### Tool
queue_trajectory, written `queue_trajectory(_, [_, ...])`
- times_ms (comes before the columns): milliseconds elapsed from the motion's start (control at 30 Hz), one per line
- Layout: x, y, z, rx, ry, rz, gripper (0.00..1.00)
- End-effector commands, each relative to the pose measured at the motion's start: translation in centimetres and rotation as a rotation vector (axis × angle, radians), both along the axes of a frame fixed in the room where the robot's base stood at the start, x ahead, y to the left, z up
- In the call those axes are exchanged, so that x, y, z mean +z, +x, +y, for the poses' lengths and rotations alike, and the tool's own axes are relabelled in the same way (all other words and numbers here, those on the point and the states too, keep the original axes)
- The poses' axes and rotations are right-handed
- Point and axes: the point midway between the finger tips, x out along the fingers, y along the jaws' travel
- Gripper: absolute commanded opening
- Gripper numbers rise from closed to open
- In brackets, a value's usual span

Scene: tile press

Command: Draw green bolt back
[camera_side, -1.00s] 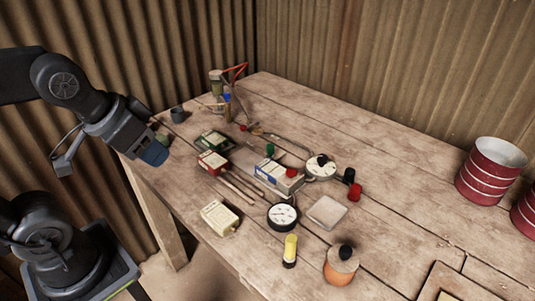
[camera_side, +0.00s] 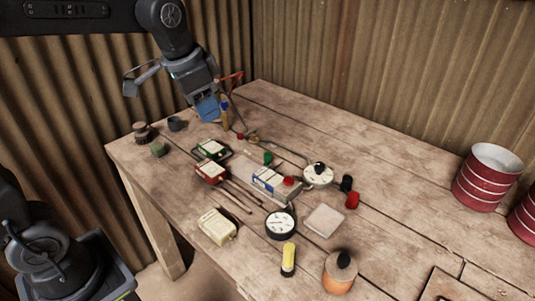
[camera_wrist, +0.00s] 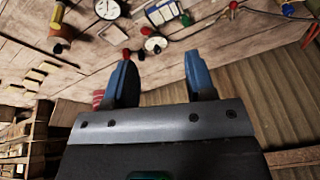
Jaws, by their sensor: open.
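A small green knob (camera_side: 267,158), which may be the green bolt, stands beside the blue and white block (camera_side: 268,180) near the middle of the table. The green knob also shows in the wrist view (camera_wrist: 185,19) at the top, beyond my fingers. A green-edged box (camera_side: 212,147) lies farther left in the side view. My gripper (camera_side: 208,108) hangs above the table's far left part, left of the knob and apart from it. The wrist view shows its two blue fingers (camera_wrist: 160,72) spread with nothing between them.
A red box (camera_side: 211,171), a cream box (camera_side: 217,227), a black-rimmed dial (camera_side: 281,224) and a white dial (camera_side: 318,174) crowd the table. A blue-and-yellow upright piece (camera_side: 225,115) stands close to my gripper. The right side of the table is mostly bare before the red cans (camera_side: 485,178).

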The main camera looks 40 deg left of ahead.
Motion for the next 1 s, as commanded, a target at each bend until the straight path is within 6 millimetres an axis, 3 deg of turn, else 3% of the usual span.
queue_trajectory(33, [-0.3, 2.2, 0.2, -0.035, 0.010, 0.032, 0.50])
queue_trajectory(167, [-1.3, 7.3, 0.7, -0.137, 0.035, 0.099, 0.50])
queue_trajectory(300, [-3.7, 12.5, 1.3, -0.249, 0.053, 0.171, 0.50])
queue_trajectory(500, [-8.1, 18.0, 2.0, -0.391, 0.064, 0.253, 0.50])
queue_trajectory(700, [-10.7, 20.3, 2.4, -0.464, 0.064, 0.292, 0.50])
queue_trajectory(867, [-11.7, 20.5, 2.5, -0.475, 0.063, 0.299, 0.50])
queue_trajectory(1000, [-13.7, 20.5, 2.5, -0.474, 0.063, 0.300, 0.50])
